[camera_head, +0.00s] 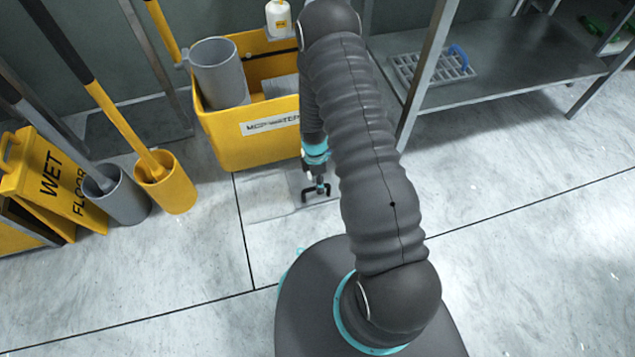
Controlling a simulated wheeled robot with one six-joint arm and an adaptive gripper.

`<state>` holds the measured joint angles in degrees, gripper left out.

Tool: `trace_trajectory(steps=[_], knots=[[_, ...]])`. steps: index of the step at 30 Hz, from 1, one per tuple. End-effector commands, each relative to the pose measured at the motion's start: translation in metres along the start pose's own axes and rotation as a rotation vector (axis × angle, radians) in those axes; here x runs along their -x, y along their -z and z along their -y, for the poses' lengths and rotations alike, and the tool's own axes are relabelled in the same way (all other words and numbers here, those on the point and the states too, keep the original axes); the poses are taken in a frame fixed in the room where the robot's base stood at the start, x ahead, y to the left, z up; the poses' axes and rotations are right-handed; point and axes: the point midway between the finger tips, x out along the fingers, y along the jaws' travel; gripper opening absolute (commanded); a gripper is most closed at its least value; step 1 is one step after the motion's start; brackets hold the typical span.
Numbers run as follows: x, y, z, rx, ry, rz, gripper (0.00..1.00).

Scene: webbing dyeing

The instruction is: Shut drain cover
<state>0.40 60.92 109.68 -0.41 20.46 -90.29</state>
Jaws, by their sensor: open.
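A flat, pale grey plate (268,196) lies on the floor in front of the yellow mop bucket. It looks like the drain cover, but its edges are faint and my arm hides its right part. I cannot tell whether it is fully seated. My gripper (317,195) points down over the plate's right part, with its dark fingers apart. I see nothing held between them. I cannot tell whether the fingertips touch the plate.
The yellow mop bucket (228,140) stands just behind the plate. A yellow wet-floor sign (48,178), a grey holder (122,198) and a yellow holder (170,187) stand left. A metal shelf (525,65) with a grey rack (405,70) is right. The front floor is clear.

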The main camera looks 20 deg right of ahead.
Motion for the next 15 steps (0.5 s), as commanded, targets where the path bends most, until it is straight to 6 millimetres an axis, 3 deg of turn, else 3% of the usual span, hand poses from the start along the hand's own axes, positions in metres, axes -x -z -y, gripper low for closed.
trace_trajectory(steps=[8, 15], knots=[[0.010, 0.002, 0.000, 0.003, -0.001, 0.001, 0.41], [0.052, 0.002, 0.000, 0.002, -0.003, 0.001, 0.41]])
